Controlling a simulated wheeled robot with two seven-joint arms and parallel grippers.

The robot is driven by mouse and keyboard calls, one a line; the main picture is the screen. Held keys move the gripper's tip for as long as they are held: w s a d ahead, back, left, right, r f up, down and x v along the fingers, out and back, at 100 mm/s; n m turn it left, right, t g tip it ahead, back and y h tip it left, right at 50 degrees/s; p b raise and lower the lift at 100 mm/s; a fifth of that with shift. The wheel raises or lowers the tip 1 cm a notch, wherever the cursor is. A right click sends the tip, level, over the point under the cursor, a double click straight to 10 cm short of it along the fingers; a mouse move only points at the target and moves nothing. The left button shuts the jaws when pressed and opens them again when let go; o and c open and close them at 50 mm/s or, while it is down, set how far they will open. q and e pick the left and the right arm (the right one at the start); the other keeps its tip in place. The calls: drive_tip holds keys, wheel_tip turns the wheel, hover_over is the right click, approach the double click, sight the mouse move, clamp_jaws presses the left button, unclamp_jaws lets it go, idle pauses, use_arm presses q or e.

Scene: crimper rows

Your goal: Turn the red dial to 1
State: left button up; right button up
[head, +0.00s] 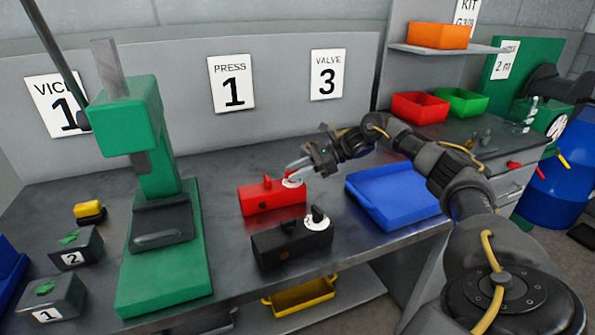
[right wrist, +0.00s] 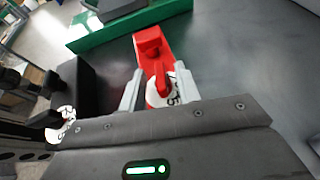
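The red box (head: 268,199) stands on the dark bench, with a white numbered dial disc (head: 293,182) at its right end. In the right wrist view the red dial knob (right wrist: 162,80) stands on that disc, where a 5 shows. Which number the knob points to I cannot tell. My right gripper (head: 291,171) is at the dial. Its two pale fingers (right wrist: 158,90) stand apart on either side of the knob, with gaps visible, so it is open. The fingers and palm hide part of the disc. My left gripper is not in view.
A black box (head: 290,246) with its own white dial (head: 317,219) stands close in front of the red box. A green press (head: 165,270) is left, a blue tray (head: 395,200) right. Wall signs read PRESS 1 (head: 231,83), VALVE 3 (head: 328,75) and, partly hidden, VICE 1 (head: 57,104).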

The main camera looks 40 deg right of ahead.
drive_tip(key=shift+d, duration=0.1)
drive_tip(key=v, duration=1)
drive_tip(key=shift+s+d+r, duration=0.2)
drive_tip(key=shift+d, duration=0.1)
idle(0.3)
